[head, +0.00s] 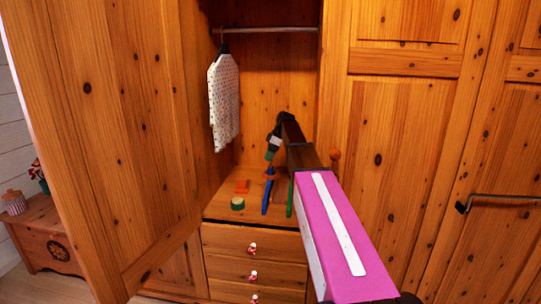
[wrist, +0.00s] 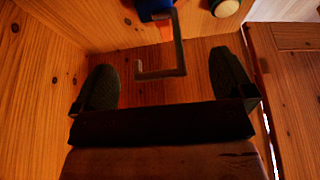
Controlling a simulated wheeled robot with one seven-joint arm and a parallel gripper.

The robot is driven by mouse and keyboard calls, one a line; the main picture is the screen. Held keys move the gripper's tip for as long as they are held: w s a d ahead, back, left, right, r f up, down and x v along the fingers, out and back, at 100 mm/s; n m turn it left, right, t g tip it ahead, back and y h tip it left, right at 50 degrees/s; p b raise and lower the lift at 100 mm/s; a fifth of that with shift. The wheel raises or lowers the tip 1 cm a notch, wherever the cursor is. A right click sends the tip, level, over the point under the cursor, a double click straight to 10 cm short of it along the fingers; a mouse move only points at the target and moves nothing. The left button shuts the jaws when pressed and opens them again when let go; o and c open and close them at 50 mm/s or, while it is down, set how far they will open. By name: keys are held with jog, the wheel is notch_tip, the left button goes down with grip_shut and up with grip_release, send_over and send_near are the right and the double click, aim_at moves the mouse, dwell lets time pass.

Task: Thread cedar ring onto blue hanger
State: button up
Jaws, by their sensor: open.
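A blue upright piece (head: 267,192), which looks like the blue hanger, stands on the wardrobe shelf in the head view. In the wrist view a blue part (wrist: 155,7) shows at the top edge, near a thin angled grey-brown hook (wrist: 163,73) between my fingers. My gripper (head: 271,153) is above the blue piece, fingers apart in the wrist view (wrist: 163,85), with nothing seen clamped.
A green upright piece (head: 290,198) stands right of the blue one. An orange block (head: 242,186) and a round green-rimmed piece (head: 238,204) lie to the left on the shelf (head: 220,208). A dotted white garment (head: 224,103) hangs from the rail (head: 270,29). Wardrobe walls are close.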

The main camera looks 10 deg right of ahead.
jog(key=v, duration=1)
jog(key=shift+r, duration=0.1)
